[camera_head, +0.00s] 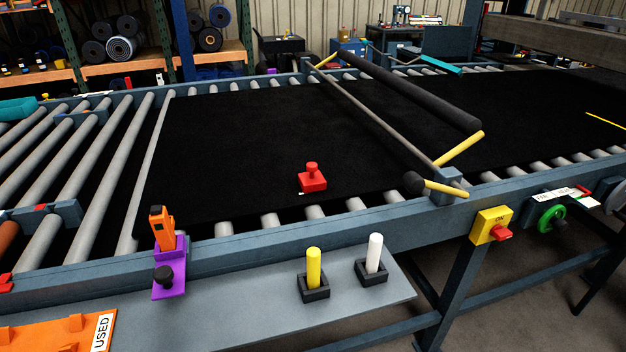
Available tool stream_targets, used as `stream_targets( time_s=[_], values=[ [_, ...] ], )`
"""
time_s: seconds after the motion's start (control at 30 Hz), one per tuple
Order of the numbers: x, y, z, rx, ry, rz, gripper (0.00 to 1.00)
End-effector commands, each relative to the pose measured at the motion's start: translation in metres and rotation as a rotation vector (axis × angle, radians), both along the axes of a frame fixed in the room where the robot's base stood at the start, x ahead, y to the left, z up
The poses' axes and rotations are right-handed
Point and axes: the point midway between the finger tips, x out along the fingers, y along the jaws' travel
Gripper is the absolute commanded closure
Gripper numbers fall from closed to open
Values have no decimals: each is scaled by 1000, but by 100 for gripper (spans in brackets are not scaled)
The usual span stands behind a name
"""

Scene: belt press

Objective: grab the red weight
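The red weight (312,182) is a small square block with a round knob on top. It sits upright on the black belt (230,140), close to the belt's front edge, near the middle of the picture. Nothing covers it. My gripper is not in this view.
A bar frame with a dark roller (410,90) and yellow handles stands right of the weight. An orange tool in a purple holder (168,275), a yellow peg (314,262) and a white peg (374,252) are along the front shelf. A yellow switch box (490,226) is on the rail.

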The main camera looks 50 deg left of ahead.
Motion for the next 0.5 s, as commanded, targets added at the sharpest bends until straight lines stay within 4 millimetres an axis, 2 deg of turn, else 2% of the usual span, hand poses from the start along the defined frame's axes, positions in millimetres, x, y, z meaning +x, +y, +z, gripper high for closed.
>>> stream_targets(
  time_s=[0.3,0.5],
  values=[
    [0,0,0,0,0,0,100],
    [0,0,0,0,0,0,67]
  ],
)
